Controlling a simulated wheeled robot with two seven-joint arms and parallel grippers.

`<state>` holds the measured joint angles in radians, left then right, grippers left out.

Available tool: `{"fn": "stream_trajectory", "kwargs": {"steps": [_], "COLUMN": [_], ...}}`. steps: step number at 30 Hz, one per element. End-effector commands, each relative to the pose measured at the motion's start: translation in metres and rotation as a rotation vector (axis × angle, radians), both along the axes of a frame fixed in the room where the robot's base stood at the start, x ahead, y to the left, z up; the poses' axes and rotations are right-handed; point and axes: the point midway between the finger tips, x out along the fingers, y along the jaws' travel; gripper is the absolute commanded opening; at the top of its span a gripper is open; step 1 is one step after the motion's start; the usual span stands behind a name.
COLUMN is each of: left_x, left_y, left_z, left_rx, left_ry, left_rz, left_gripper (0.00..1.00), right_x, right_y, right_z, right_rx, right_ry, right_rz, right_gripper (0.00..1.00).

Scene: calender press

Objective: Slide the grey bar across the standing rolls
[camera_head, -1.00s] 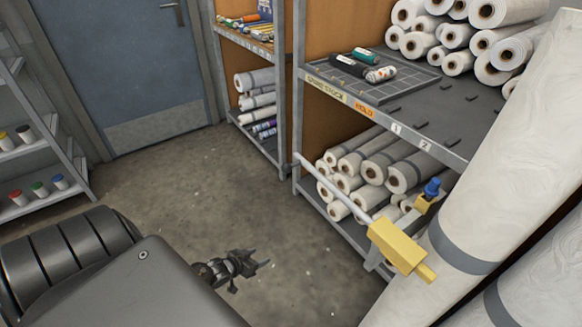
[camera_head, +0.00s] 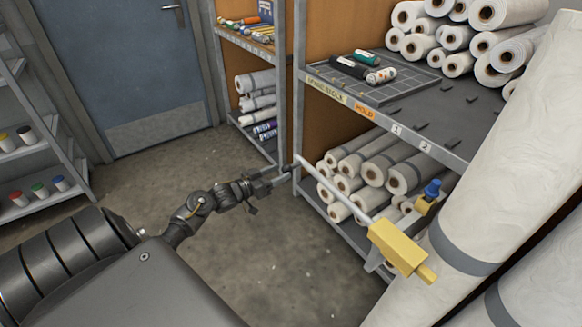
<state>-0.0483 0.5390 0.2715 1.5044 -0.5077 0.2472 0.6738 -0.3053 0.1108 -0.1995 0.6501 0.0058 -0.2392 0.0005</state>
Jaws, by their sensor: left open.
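The grey bar (camera_head: 335,192) is a thin light rod that runs from its free tip near the shelf post down to a yellow block (camera_head: 398,248) at lower right. The standing rolls (camera_head: 500,170) are big, pale and tilted at the right, each with a grey band. The bar lies to their left, in front of the lower shelf. My left gripper (camera_head: 284,176) is open, close to the bar's free tip at its left. I cannot tell whether it touches the bar, and nothing shows held in it. My right gripper is not in view.
A blue knob on a yellow bracket (camera_head: 429,196) stands above the block. The shelf unit (camera_head: 440,152) holds several white rolls on both levels and a dark grid tray (camera_head: 385,90). A small rack (camera_head: 30,150) stands at far left. The floor (camera_head: 290,270) below the bar is clear.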

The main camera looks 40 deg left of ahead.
Motion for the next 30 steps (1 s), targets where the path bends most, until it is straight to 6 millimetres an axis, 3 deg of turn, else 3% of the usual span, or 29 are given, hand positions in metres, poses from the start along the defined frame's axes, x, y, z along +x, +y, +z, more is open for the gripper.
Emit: {"fn": "stream_trajectory", "kwargs": {"steps": [3, 9, 21, 30], "left_x": [0.022, 0.046, 0.053, 0.053], "left_y": [-0.007, -0.014, -0.017, -0.016], "left_z": [0.002, 0.0, -0.001, -0.001], "left_rx": [-0.002, -0.001, 0.001, 0.001], "left_ry": [-0.003, 0.0, 0.001, 0.001], "left_rz": [0.0, 0.0, 0.0, 0.0], "left_gripper": [0.56, 0.56, 0.56, 0.19], "right_x": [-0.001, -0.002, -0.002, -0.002], "right_y": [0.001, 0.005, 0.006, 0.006], "right_z": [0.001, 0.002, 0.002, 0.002], "right_rx": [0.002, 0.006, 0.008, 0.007], "right_ry": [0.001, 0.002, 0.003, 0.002], "right_rz": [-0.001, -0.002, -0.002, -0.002], "right_gripper": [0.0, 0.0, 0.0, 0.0]}}
